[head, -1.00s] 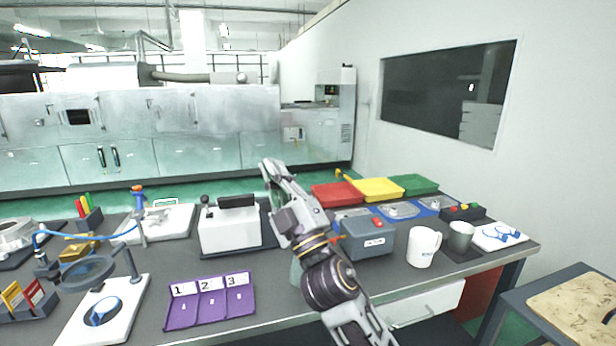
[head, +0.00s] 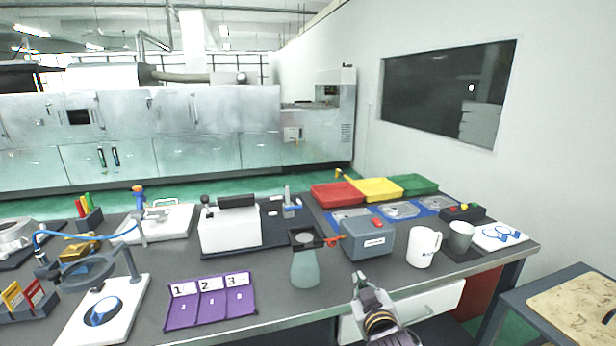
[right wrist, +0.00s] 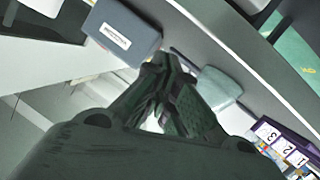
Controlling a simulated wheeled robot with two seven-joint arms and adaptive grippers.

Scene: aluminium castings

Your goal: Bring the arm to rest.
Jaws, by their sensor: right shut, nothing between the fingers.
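My right gripper (head: 364,286) is low at the front edge of the table, in front of the grey-blue box (head: 368,240). It is shut and empty. In the right wrist view the fingertips (right wrist: 168,62) meet, with the box (right wrist: 124,32) beyond them to the upper left and the pale green flask (right wrist: 218,88) to the right. My left gripper is not in view.
The flask (head: 304,268) stands near the front edge, left of my right gripper. A purple numbered tray (head: 210,312), a white mug (head: 423,246) and a grey cup (head: 460,236) are on the table (head: 275,305). A white drawer (head: 440,299) is below the edge.

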